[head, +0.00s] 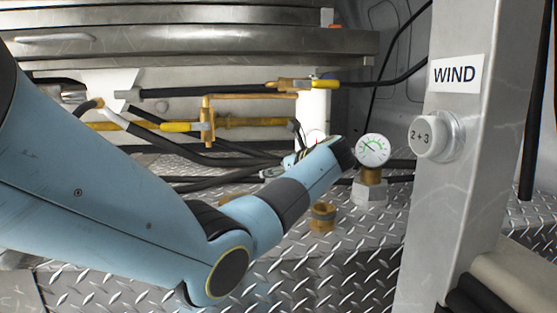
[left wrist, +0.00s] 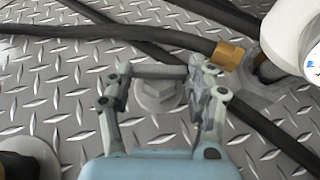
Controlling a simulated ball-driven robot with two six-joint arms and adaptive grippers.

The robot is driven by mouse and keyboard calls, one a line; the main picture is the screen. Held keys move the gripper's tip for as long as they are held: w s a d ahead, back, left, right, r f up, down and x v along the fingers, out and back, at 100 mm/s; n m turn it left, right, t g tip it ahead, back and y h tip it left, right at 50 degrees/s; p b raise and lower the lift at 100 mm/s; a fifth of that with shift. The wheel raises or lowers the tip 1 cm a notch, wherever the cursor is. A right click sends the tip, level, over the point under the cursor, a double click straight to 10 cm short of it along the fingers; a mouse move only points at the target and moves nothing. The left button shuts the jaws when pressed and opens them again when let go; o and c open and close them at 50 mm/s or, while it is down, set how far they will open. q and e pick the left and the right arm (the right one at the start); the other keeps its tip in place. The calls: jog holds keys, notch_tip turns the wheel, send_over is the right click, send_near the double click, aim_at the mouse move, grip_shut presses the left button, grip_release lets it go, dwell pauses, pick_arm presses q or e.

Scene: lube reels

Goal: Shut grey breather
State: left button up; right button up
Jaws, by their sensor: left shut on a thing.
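My left gripper (left wrist: 162,78) is shut on this bar, one finger at each end. I cannot tell how far the breather is turned. In the head view my own forearm hides the breather and most of the gripper. My right gripper is in neither view.
A pressure gauge (head: 372,150) stands right of my wrist, with a brass fitting (head: 322,216) in front. Black hoses (left wrist: 110,35) cross the plate near the gripper. A grey post (head: 445,190) marked WIND stands at right. Yellow-orange pipework (head: 240,122) lies behind.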

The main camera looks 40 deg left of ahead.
pick_arm(q)
jog(key=m+t+p, duration=0.1)
jog(key=m+t+h+p, duration=0.1)
jog(key=p, duration=0.1)
jog(key=m+t+h+p, duration=0.1)
jog(key=t+p, duration=0.1)
jog(key=shift+s+a+r+m, duration=0.15)
jog(key=shift+s+r+m, duration=0.1)
jog(key=shift+s+m, duration=0.15)
jog(key=shift+f+m+t+h+p, duration=0.2)
jog(key=shift+m+t+h+p, duration=0.2)
jog(key=shift+m+t+p, duration=0.65)
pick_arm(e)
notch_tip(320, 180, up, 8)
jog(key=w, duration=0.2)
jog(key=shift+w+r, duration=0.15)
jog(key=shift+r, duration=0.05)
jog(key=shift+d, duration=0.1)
pick_arm(q)
jog(key=o, duration=1.2)
jog(key=shift+s, duration=0.1)
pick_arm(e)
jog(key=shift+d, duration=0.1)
pick_arm(q)
jog(key=v, duration=1.2)
jog(key=shift+a, duration=0.1)
